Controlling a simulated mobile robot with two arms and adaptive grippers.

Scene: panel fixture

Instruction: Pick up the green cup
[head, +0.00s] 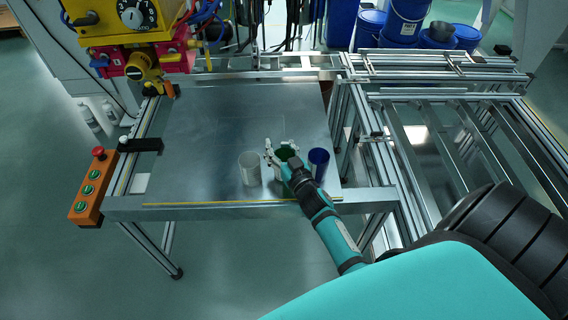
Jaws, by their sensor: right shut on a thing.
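The green cup (288,154) is at the front of the metal table, mostly hidden behind my right gripper. My right gripper (279,149) reaches in from the lower right, with its light fingers around the green cup, shut on it. I cannot tell whether the cup is touching the table or raised. My left gripper is not in view.
A white cup (250,169) stands close to the left of the gripper, and a blue cup (319,164) close to the right. The metal table (205,125) is clear behind them. An orange button box (92,186) is at the left edge, and a yellow and red machine (135,40) is at the back left.

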